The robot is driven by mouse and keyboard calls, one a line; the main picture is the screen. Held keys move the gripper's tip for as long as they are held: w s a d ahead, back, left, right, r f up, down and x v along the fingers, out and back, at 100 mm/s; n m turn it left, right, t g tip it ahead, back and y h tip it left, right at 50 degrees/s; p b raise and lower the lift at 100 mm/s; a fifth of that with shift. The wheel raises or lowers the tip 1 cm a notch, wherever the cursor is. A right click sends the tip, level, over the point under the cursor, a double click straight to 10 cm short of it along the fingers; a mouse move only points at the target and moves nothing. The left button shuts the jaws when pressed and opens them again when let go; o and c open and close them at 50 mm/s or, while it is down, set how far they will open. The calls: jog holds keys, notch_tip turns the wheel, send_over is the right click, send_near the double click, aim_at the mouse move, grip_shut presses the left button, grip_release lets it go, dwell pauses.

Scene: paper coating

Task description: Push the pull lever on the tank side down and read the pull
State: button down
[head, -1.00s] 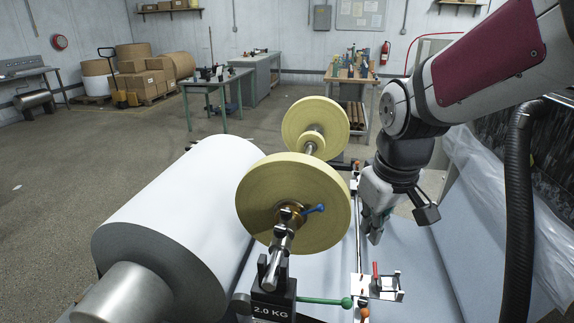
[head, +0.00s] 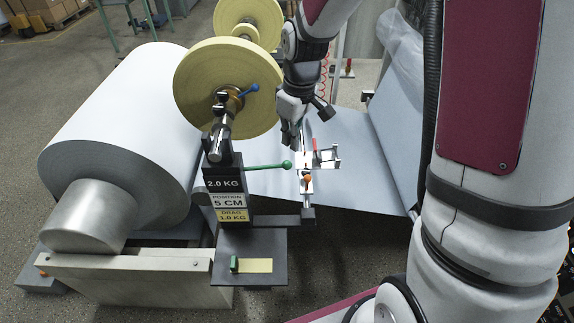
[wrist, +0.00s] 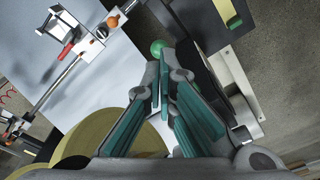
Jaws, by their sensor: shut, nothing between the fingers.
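A lever with a green rod and round green knob (head: 287,165) sticks out to the right from the black stand (head: 226,197), roughly level. The stand's labels read "2.0 KG", "POSITION 5 CM" and "DRAG 1.0 KG". A blue-handled lever (head: 249,88) shows in front of the near yellow roll. My gripper (head: 292,146) points down above and behind the green knob in the head view, beside the yellow roll. In the wrist view my gripper (wrist: 168,62) is shut and empty, and the green knob (wrist: 157,49) shows just beyond the fingertips; contact cannot be told.
The near yellow roll (head: 213,100) stands close to the left of my gripper. A rail carriage with a red handle (head: 315,150) and orange knob (head: 307,180) is to the right. A big white roll (head: 110,120) fills the left. A pale sheet (head: 360,160) lies beyond.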

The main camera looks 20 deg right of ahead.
aim_at(289, 163)
jog(key=shift+f, duration=0.1)
jog(key=f+b, duration=0.1)
jog(key=f, duration=0.1)
jog(key=f+b, duration=0.4)
jog(key=shift+w+a+f, duration=0.15)
jog(key=shift+w+f, duration=0.05)
jog(key=shift+w, duration=0.2)
jog(key=shift+f, duration=0.2)
jog(key=shift+s+b, duration=0.1)
jog(key=shift+b, duration=0.2)
